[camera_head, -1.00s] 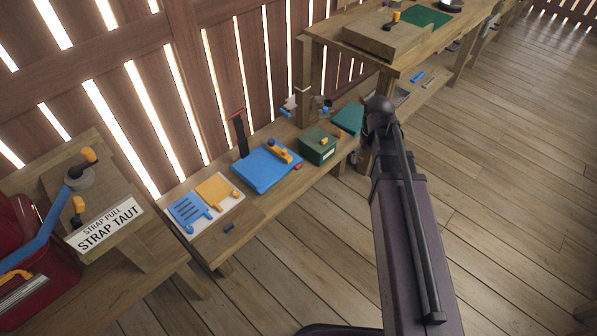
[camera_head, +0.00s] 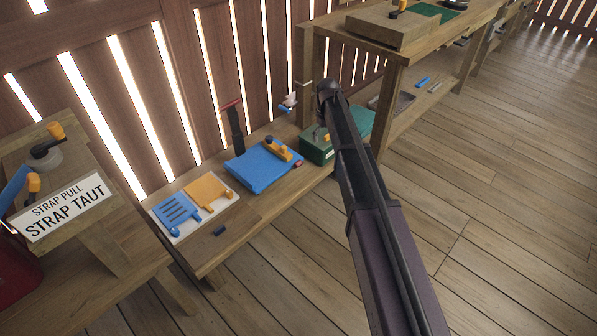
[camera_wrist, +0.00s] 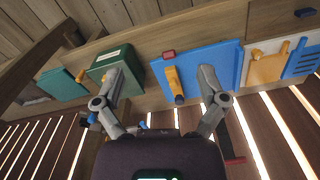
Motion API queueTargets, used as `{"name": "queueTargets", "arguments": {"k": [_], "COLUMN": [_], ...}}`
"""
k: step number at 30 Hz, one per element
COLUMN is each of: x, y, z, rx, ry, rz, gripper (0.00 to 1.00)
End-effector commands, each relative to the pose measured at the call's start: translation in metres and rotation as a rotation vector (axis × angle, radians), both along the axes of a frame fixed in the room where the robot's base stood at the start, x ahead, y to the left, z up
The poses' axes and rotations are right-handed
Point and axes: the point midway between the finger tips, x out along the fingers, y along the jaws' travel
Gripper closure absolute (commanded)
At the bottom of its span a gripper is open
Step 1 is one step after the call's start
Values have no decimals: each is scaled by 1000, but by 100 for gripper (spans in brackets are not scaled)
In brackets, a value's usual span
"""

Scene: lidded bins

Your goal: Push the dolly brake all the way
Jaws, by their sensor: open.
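The dolly appears to be the blue platform (camera_head: 258,172) on the low bench, with an upright black handle post (camera_head: 235,128) topped in red. A small red piece (camera_head: 298,163) sits at its front right corner and may be the brake; it also shows in the wrist view (camera_wrist: 169,54). An orange-and-black handled piece (camera_head: 279,149) lies on the platform. My gripper (camera_wrist: 160,76) is open and empty, its fingers spread in front of the platform and green box in the wrist view.
A green box (camera_head: 318,150) stands right of the dolly. A white tray (camera_head: 190,236) with blue and orange pieces lies left. A strap panel (camera_head: 65,208) is at far left, a taller workbench (camera_head: 400,75) at right. The plank floor in front is clear.

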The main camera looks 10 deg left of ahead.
Motion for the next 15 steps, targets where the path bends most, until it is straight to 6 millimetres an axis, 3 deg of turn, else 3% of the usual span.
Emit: {"name": "queueTargets", "arguments": {"k": [1,3,15], "x": [16,30,96], "y": [11,23,89], "z": [-21,-34,-99], "rx": [0,0,0], "ry": [0,0,0], "rz": [23,55,219], "gripper": [9,9,9]}}
